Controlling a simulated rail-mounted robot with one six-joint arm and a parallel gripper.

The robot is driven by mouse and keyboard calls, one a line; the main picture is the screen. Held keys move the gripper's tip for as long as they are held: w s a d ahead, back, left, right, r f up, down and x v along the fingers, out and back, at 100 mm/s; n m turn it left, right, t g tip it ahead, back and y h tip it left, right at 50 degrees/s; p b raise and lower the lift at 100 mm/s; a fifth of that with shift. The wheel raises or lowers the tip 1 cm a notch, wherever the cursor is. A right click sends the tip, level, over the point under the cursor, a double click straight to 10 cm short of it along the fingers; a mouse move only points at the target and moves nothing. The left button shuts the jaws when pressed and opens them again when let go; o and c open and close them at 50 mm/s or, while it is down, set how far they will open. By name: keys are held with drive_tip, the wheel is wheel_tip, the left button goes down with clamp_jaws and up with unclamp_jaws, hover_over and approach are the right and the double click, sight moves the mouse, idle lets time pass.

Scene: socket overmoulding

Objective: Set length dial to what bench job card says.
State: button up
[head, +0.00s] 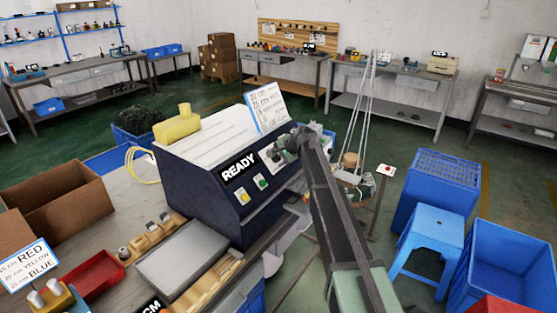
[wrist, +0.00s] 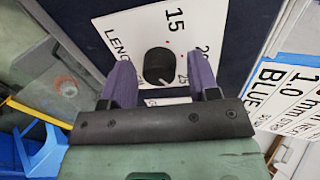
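The length dial is a black round knob (wrist: 158,66) on a white plate (wrist: 130,28) marked "LENG…", with 15, 20 and 25 around it. A small light mark on the knob's lower right seems to face the 25 side, but I cannot be sure. My gripper (wrist: 159,74) is open, one purple finger on each side of the knob, with gaps visible. In the head view my gripper (head: 290,146) is at the machine front and hides the dial. A bench card (head: 27,268) at lower left lists RED, YELLOW and BLUE; its lengths are hard to read.
The dark blue machine (head: 210,195) shows READY (head: 239,168) above green and yellow buttons. A second written card (head: 267,107) stands on top of it. A metal tray (head: 183,258), red bin (head: 97,278) and cardboard box (head: 60,205) sit on the bench. Blue stool (head: 428,235) and crates stand right.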

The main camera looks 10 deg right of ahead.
drive_tip(key=c, duration=0.8)
drive_tip(key=shift+n, duration=0.3)
drive_tip(key=n, duration=0.5)
drive_tip(key=shift+s+t+b, duration=0.1)
drive_tip(key=shift+t+b, duration=0.2)
drive_tip(key=n, duration=0.6)
drive_tip(key=shift+f+t+b, duration=0.1)
drive_tip(key=shift+t+b, duration=0.2)
drive_tip(key=o, duration=0.9)
drive_tip(key=shift+d, duration=0.1)
